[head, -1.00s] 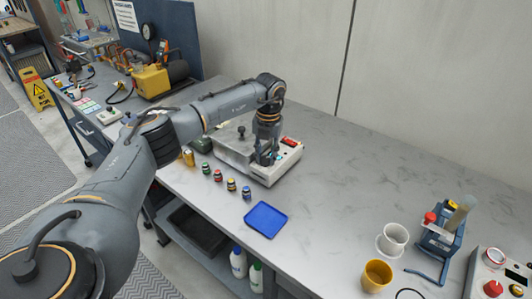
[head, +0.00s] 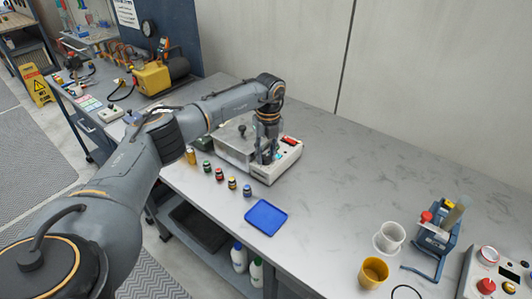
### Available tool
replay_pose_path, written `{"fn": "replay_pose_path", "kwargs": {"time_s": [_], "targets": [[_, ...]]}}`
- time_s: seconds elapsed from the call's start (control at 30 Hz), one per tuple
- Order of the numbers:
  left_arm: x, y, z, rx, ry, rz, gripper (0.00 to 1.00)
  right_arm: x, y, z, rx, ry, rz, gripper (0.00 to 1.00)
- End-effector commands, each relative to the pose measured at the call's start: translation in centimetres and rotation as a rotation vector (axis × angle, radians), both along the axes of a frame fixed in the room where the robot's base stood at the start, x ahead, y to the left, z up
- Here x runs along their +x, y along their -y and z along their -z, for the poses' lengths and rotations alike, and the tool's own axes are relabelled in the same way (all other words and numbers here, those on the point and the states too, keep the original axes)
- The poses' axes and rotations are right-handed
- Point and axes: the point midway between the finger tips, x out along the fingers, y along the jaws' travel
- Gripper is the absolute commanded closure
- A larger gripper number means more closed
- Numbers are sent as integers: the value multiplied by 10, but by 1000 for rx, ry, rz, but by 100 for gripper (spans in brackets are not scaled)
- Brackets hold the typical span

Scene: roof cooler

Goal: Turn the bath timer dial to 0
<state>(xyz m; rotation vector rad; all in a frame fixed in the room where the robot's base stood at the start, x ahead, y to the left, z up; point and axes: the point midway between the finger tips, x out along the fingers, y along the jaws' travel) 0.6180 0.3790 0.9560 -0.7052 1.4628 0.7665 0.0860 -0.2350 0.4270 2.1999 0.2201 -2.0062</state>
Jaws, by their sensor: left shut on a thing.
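The bath unit (head: 232,146), a pale box with a lid and a black knob on top, stands on the grey bench. A red display (head: 290,140) shows on its right end. My left gripper (head: 266,158) points down onto the control end of the unit, just left of the display. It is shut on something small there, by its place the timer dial. The gripper hides the dial, so its pointer and marks cannot be read. My right gripper is not in view.
Several small capped jars (head: 220,174) stand along the front of the unit. A blue tray (head: 266,217) lies nearer the bench edge. A white cup (head: 391,236), a yellow cup (head: 374,272) and a blue stand (head: 434,237) are at right. The bench's right middle is clear.

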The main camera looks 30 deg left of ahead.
Motion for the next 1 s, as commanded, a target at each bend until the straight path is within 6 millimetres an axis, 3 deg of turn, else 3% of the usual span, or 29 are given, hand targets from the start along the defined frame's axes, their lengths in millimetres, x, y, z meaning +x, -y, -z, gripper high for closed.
{"fn": "replay_pose_path", "kwargs": {"time_s": [0.4,0.43,0.53,0.87,1.0], "targets": [[0,0,0,-1,0,-8,100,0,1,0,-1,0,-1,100],[0,0,0,-1,0,-8,67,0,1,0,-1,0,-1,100],[0,0,0,-1,0,-7,48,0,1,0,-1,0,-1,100],[0,0,-2,0,1,-6,48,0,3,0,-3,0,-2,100],[2,0,-17,-1,4,-6,48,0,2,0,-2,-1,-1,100]]}}
